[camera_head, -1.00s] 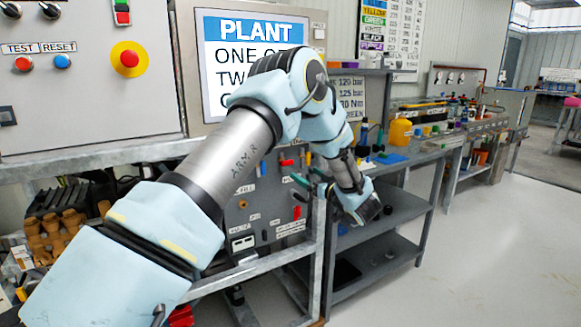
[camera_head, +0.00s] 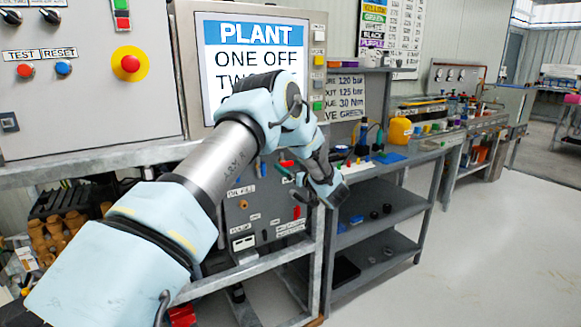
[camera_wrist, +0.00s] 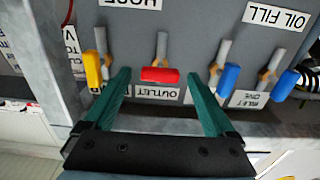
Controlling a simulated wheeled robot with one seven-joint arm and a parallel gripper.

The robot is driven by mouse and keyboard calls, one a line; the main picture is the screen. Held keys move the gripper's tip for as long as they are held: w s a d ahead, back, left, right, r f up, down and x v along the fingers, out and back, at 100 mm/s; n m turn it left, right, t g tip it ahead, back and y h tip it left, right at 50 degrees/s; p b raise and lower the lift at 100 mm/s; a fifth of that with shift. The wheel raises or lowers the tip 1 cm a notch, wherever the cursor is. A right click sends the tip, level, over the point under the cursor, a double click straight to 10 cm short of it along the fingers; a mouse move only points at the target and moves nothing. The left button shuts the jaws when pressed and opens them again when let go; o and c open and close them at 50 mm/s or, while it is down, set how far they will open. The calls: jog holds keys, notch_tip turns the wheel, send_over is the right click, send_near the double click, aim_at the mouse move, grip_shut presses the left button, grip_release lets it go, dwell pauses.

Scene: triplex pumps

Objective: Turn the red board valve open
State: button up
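The red valve handle (camera_wrist: 160,74) sits on the grey board, crosswise on a short grey pipe, beside an upside-down label reading OUTLET. In the wrist view it lies between and beyond the fingertips of my gripper (camera_wrist: 163,80), apart from both fingers. My gripper has two green fingers spread wide, with nothing held. In the head view my gripper (camera_head: 302,187) is at the right part of the board (camera_head: 262,215), and a red handle (camera_head: 287,163) shows just above it. The handle's exact distance from the fingers is hard to tell.
In the wrist view a yellow handle (camera_wrist: 93,70) stands close to the left fingertip. A blue handle (camera_wrist: 228,82) is close to the right fingertip, with another blue handle (camera_wrist: 283,83) farther right. A grey frame rail (camera_wrist: 60,60) runs along the left. Shelves (camera_head: 385,205) stand right of the board.

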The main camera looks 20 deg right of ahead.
jog(key=c, duration=1.4)
jog(key=shift+o, duration=0.2)
jog(key=shift+f+n+b, duration=0.1)
jog(key=shift+n+b, duration=0.2)
jog(key=shift+b, duration=0.2)
jog(key=n+b, duration=1.7)
jog(key=b, duration=0.7)
jog(key=shift+a+f, duration=0.1)
jog(key=shift+n, duration=0.3)
jog(key=o, duration=1.4)
